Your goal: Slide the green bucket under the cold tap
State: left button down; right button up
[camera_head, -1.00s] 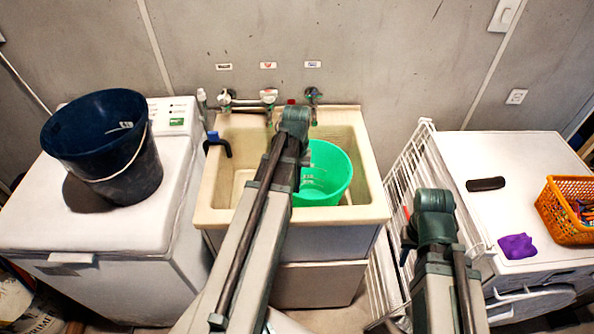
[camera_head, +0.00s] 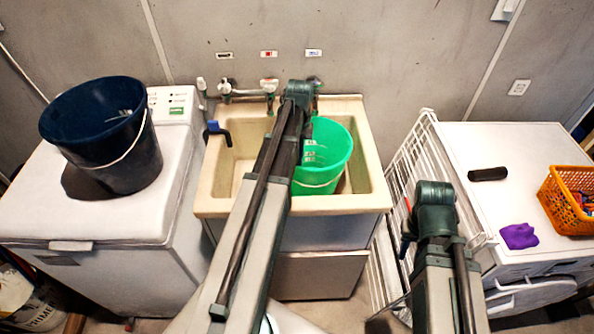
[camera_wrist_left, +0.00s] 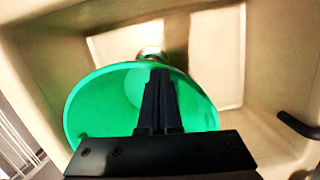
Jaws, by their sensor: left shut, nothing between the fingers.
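The green bucket (camera_head: 329,160) stands in the right part of the cream sink (camera_head: 220,206). It also shows in the left wrist view (camera_wrist_left: 92,105), mouth towards the camera. Of the three wall labels, the blue-marked one (camera_head: 314,53) is on the right; the tap below it is mostly hidden behind my left arm.
A dark blue bucket (camera_head: 100,135) stands on the white washer (camera_head: 90,215) at left. A blue-black hooked part (camera_head: 216,136) is at the sink's left rim. A white wire rack (camera_head: 410,165) stands right of the sink, beside a white machine with an orange basket (camera_head: 570,200).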

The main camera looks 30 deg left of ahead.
pick_arm(q)
jog(key=shift+w+a+f, duration=0.1)
jog(key=shift+w+a, duration=0.15)
jog(key=shift+w, duration=0.3)
jog(key=w+a+r+p, duration=0.1)
jog(key=w+a, duration=0.4)
jog(key=w, duration=0.6)
jog(key=shift+w+a+r+p, duration=0.2)
jog(key=shift+r+p, duration=0.2)
jog(key=shift+p, duration=0.2)
